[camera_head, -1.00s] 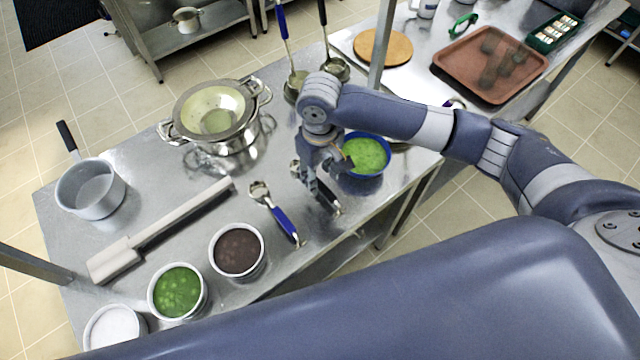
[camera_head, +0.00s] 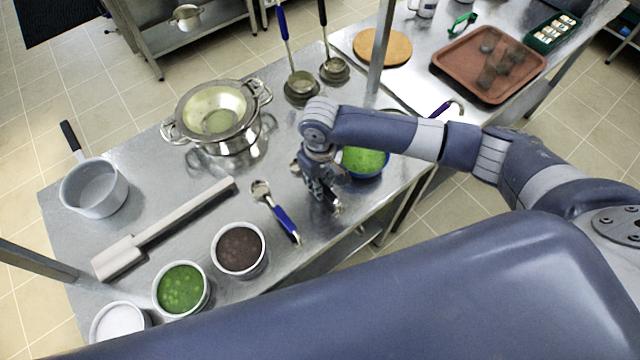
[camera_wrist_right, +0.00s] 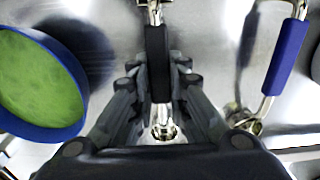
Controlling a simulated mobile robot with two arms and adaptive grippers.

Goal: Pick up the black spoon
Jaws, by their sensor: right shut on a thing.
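The black spoon has a black-sleeved handle (camera_wrist_right: 158,62) with metal ends, seen in the right wrist view running between the fingers. In the head view it is mostly hidden by my right gripper (camera_head: 326,196), with part of its metal bowl (camera_head: 295,168) showing at the left. The right gripper (camera_wrist_right: 157,100) is shut on the handle, low over the steel table near its front edge. I cannot tell whether the spoon still touches the table. My left gripper is not in view.
A blue bowl of green soup (camera_head: 362,162) stands right beside the gripper. A blue-handled spoon (camera_head: 284,220) lies to its left. Soup containers (camera_head: 240,250) line the front edge. A colander on a stockpot (camera_head: 215,115) and ladles (camera_head: 301,86) stand behind.

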